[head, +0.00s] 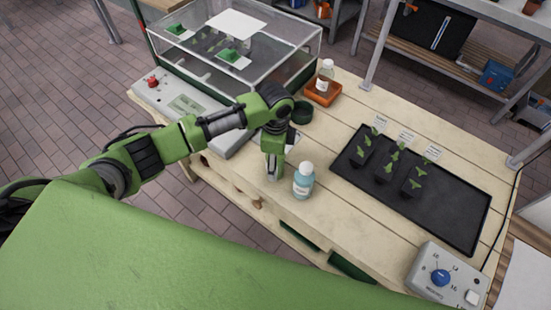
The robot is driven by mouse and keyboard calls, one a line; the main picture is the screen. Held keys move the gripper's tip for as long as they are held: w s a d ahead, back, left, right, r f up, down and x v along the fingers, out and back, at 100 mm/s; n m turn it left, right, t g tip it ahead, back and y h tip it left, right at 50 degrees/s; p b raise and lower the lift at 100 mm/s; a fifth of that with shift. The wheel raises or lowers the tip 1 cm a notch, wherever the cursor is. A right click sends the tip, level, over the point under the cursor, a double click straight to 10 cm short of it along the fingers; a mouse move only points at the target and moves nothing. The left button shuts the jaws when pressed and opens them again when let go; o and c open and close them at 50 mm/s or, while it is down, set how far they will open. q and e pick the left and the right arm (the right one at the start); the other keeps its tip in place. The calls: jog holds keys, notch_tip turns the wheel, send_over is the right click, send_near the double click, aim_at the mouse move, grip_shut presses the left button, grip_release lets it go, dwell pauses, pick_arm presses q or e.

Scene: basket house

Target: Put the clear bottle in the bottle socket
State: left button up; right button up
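A clear bottle with a white cap (326,73) stands upright in or just behind an orange square tray (322,97) at the back of the bench. A second bottle, blue-tinted with a white cap and label (303,183), stands upright near the front edge. A dark green round holder (301,114) sits behind my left wrist, partly hidden; I cannot tell if it is the bottle socket. My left gripper (273,176) points down just left of the blue-tinted bottle, apparently apart from it; its finger opening is not clear. My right gripper is not in view.
A black tray (460,216) with several seedlings and labels covers the right of the bench. A control box with a blue knob (440,277) stands at the front right. A clear-walled case (285,55) and a grey panel with a red button (152,82) stand at the left.

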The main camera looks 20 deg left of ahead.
pick_arm(q)
jog(key=c, duration=1.4)
jog(key=shift+c, duration=0.7)
jog(key=shift+r, duration=0.1)
